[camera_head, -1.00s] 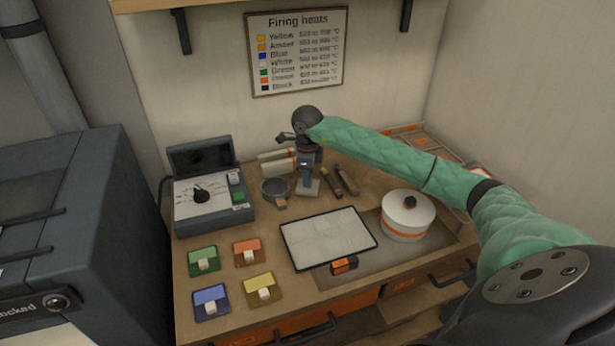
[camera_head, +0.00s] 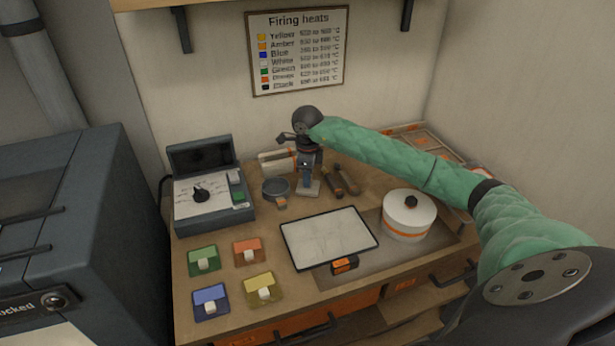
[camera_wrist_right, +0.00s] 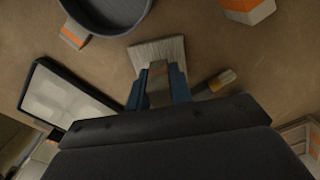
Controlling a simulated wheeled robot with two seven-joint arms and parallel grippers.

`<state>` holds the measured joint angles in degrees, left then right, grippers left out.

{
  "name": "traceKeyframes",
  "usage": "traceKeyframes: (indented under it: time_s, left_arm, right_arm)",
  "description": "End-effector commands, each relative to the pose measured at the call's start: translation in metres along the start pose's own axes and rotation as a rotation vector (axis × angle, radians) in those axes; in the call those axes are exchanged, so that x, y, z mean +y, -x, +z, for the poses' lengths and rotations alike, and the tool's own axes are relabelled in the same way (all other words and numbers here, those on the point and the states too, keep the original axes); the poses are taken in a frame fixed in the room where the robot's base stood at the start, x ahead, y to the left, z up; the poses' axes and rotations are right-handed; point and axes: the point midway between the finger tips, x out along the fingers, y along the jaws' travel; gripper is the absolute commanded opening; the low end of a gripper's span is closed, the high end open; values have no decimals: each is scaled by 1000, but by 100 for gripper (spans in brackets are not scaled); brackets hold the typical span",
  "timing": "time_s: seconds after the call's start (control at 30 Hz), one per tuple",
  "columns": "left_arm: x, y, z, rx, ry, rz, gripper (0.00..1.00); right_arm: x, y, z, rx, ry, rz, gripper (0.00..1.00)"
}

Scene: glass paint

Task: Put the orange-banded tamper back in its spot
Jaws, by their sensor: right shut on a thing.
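My right gripper (camera_head: 306,183) is low over the back middle of the bench, pointing down. In the right wrist view its blue fingers (camera_wrist_right: 158,92) are shut on the tamper (camera_wrist_right: 158,58). The tamper has a wide, pale, streaked end and a brownish-orange band between the fingers; the rest of it is hidden. In the head view its pale end (camera_head: 309,189) shows below the fingers, at or close to the bench top; I cannot tell whether it touches. My left gripper is not in view.
A grey bowl (camera_head: 275,189) stands close left of the gripper. A white, orange-marked block (camera_head: 275,162) is behind. Dark-handled tools (camera_head: 333,183) lie to the right. A light panel (camera_head: 328,238) and a white lidded pot (camera_head: 409,216) are in front.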

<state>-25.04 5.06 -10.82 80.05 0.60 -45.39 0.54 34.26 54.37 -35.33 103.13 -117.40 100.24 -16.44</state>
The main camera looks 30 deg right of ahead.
Motion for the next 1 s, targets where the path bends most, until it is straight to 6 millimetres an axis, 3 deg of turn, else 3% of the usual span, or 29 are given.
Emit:
traceKeyframes:
  time_s: [0.63, 0.67, 0.77, 1.0]
  left_arm:
    - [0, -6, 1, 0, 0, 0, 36]
    - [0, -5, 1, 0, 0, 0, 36]
    - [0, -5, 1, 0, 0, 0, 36]
    - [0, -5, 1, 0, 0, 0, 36]
  right_arm:
    - [0, -4, 0, 0, 0, 0, 4]
    - [0, -3, 0, 0, 0, 0, 28]
    - [0, -3, 0, 0, 0, 0, 47]
    - [0, -4, 0, 0, 0, 0, 47]
